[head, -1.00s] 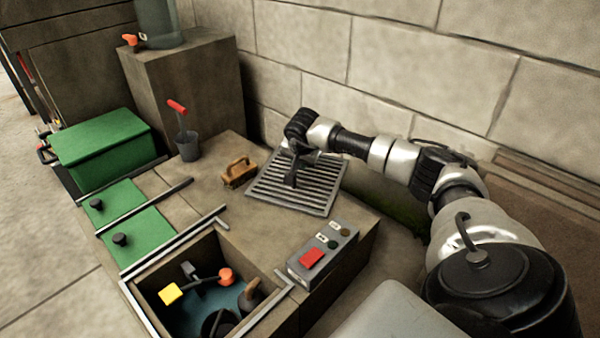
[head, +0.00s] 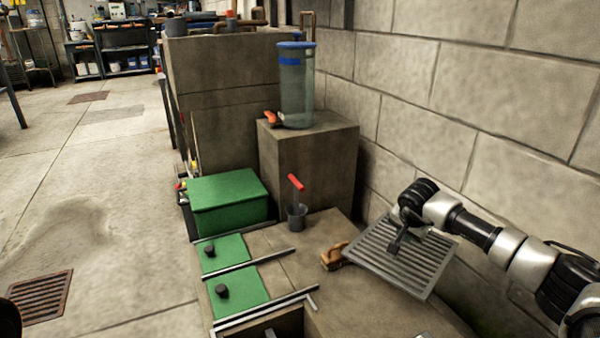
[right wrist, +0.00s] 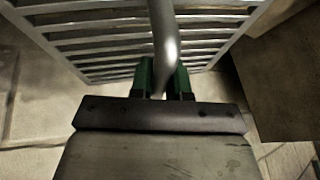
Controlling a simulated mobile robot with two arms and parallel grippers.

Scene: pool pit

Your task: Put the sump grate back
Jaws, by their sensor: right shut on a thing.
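The sump grate (head: 432,277) is a grey square frame with parallel slats and an upright handle, at the right in the head view. My right gripper (head: 396,243) is shut on its handle. In the right wrist view the green-tipped fingers (right wrist: 163,80) close around the handle bar (right wrist: 163,35), with the slats (right wrist: 95,45) beyond. The grate looks raised and slightly tilted above the stone ledge (head: 345,300), but the gap below it is hard to judge. Only a bit of the pit's edge (head: 262,326) shows at the bottom. My left gripper is not in view.
A wooden brush (head: 333,258) lies close to the grate's left side. A block wall (head: 450,110) bounds the right. A rusty floor grate (head: 40,297) lies far left.

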